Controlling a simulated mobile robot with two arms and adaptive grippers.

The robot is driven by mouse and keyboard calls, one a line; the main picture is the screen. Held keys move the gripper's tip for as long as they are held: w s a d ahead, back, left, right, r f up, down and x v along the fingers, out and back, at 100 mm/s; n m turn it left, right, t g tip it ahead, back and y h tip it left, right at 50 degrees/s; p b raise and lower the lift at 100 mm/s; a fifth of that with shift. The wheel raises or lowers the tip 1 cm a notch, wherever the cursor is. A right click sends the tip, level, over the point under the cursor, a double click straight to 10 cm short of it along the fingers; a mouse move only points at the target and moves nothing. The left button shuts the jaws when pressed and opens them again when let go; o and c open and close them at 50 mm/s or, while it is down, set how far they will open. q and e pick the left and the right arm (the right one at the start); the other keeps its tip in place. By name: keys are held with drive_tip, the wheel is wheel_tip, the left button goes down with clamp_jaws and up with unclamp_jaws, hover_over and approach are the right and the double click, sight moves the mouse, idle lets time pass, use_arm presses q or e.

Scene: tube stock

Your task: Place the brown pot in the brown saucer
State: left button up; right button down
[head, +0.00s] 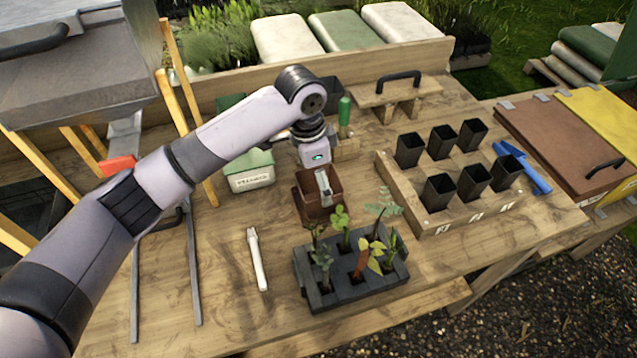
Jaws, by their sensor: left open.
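The brown pot (313,209) is a square reddish-brown container near the middle of the wooden table. My left gripper (323,188) comes down over it from above, its jaws open, with a pale finger at the pot's opening. The gripper and wrist cover part of the pot. A darker brown edge (297,205) shows low at the pot's left side; it may be the brown saucer, but I cannot tell whether the pot sits in it. My right gripper is out of view.
A dark tray of seedlings (345,292) stands just in front of the pot. A white marker-like stick (257,262) and a green-lidded box (250,180) are to the left. A wooden rack (436,226) with several black pots and a blue trowel (527,170) are right.

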use_arm(q)
wheel_tip(320, 180, up, 10)
drive_tip(key=a+b, duration=0.1)
drive_tip(key=shift+s+b, duration=0.25)
drive_tip(key=shift+b, duration=0.05)
